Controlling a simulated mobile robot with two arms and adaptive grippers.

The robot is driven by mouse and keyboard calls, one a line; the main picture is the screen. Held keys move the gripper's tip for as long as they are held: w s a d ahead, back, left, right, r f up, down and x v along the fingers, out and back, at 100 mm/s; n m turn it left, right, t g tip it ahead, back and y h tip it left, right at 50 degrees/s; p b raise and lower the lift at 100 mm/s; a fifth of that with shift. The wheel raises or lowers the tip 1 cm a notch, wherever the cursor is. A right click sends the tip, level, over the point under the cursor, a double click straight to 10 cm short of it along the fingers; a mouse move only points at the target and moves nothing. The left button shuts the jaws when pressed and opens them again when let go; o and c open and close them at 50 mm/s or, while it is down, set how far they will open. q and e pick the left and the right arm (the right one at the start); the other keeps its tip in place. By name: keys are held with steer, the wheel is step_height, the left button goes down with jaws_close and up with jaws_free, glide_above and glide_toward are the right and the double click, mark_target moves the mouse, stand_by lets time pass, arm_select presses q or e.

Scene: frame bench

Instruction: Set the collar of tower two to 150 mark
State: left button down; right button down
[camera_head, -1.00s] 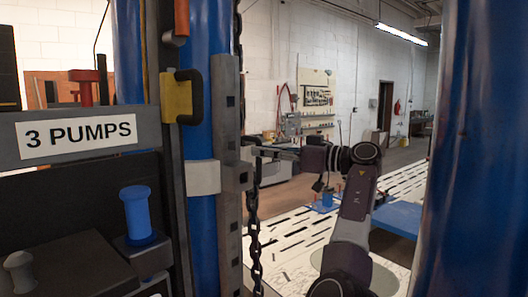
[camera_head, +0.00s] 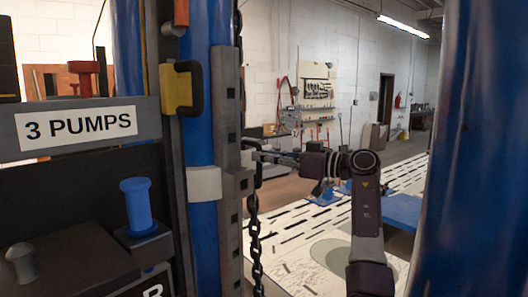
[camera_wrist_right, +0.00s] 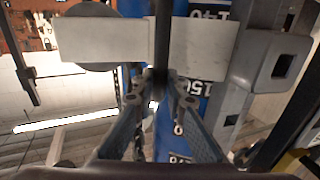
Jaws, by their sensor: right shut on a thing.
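The collar (camera_head: 204,184) is a pale grey band around the blue tower post (camera_head: 201,130), beside a grey notched rail. It also shows in the right wrist view (camera_wrist_right: 105,42), with a dark bar (camera_wrist_right: 163,35) standing out in front of it. My right gripper (camera_head: 262,157) is at the collar's right side. In the right wrist view its fingertips (camera_wrist_right: 160,88) close at the end of this bar. The scale shows there on the blue post, with the 150 mark (camera_wrist_right: 203,87) just past the collar's edge and the 140 mark (camera_wrist_right: 210,14) on its other side. My left gripper is out of view.
A chain (camera_head: 254,235) hangs close beside the rail and my right gripper. A yellow block (camera_head: 177,88) sits higher on the post. A panel with a "3 PUMPS" sign (camera_head: 78,128) fills the left. A large blue post (camera_head: 485,160) stands at the right.

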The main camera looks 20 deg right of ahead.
steer(key=c, duration=1.9)
jaws_free()
steer(key=shift+d, duration=0.1)
steer(key=shift+c, duration=0.2)
step_height(320, 180, up, 10)
